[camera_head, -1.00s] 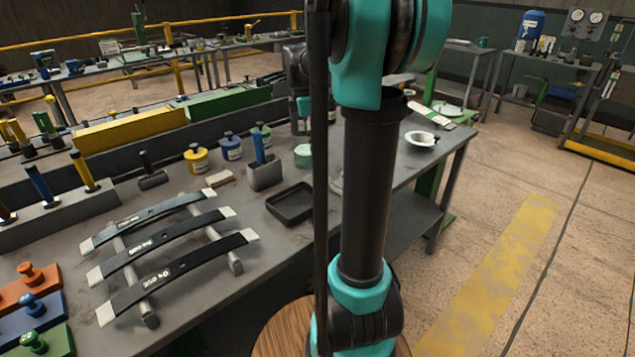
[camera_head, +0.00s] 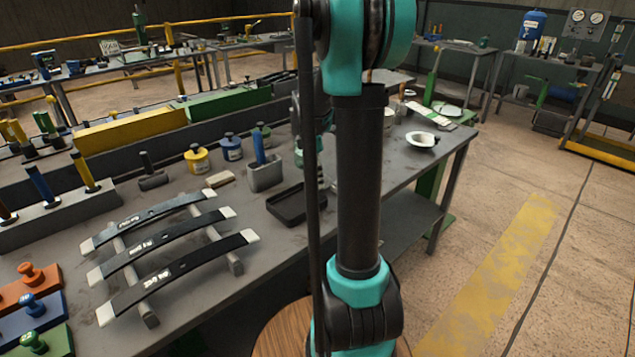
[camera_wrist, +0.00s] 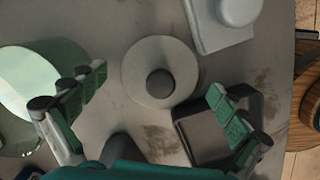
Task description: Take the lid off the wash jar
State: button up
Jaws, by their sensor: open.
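A round grey lid (camera_wrist: 148,73) with a dark round knob (camera_wrist: 160,83) shows from above in the wrist view. I take it to be the lid of the wash jar; the jar's body cannot be made out beneath it. My gripper (camera_wrist: 157,108) is open, with one green-padded finger on each side of the picture. The knob appears between and slightly beyond the fingertips, with nothing held. The height of the gripper above the lid cannot be judged. In the head view my own arm hides this lid and most of my gripper.
A black tray (camera_head: 272,208) lies close to the lid and shows under the right finger in the wrist view. A pale green round container (camera_wrist: 62,62) is beside the left finger. A white bowl (camera_head: 421,147) stands farther right.

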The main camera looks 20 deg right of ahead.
jog(key=c, duration=1.8)
jog(key=shift+s, duration=0.1)
jog(key=shift+c, duration=0.6)
